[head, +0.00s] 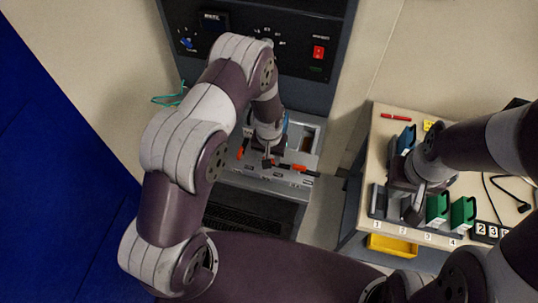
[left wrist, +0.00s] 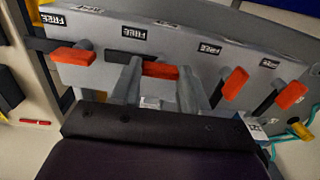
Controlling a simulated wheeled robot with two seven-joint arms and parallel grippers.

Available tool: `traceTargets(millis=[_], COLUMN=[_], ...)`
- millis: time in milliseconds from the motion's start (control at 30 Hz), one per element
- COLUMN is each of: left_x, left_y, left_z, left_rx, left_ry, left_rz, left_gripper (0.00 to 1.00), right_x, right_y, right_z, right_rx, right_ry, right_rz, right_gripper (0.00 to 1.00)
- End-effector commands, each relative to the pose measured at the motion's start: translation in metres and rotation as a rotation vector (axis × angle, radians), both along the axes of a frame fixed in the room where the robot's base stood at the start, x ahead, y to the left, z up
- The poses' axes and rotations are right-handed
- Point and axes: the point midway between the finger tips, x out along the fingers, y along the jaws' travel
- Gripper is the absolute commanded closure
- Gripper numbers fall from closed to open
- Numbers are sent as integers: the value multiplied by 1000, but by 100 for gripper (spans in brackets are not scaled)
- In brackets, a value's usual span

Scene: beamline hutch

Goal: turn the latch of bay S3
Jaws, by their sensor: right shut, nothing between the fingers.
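A row of latches with orange handles crosses the grey panel in the left wrist view: one at left (left wrist: 74,56), one in the middle (left wrist: 160,71), and others to the right (left wrist: 235,83). The number plates are not readable, so I cannot tell which latch is S3. My left gripper (left wrist: 160,85) is open, with its fingers either side of the middle handle; I cannot tell whether they touch it. In the head view the left gripper (head: 267,160) is over the latch panel, partly hiding it. My right gripper (head: 418,196) is shut and empty above the side bench.
The side bench (head: 375,140) at right holds green blocks (head: 438,208), a blue piece (head: 405,140), a red pen (head: 396,117) and a black cable (head: 510,196). A yellow bin (head: 392,246) sits at its front. A red switch (head: 319,52) is on the rack above the panel.

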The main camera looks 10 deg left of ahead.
Motion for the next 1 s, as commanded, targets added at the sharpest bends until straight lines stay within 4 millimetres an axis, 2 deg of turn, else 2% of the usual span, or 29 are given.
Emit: traceTargets(millis=[267,467,1000], left_x=[-1,-1,-1], left_y=[1,1,0], left_z=[0,-1,-2], left_rx=[1,1,-1], left_ry=[3,4,3], left_rz=[20,103,586], left_gripper=[86,86,86], right_x=[0,0,0], right_y=[0,0,0], right_z=[-1,-7,-31], right_rx=[0,0,0], right_ry=[0,0,0], right_rz=[0,0,0], right_gripper=[100,100,100])
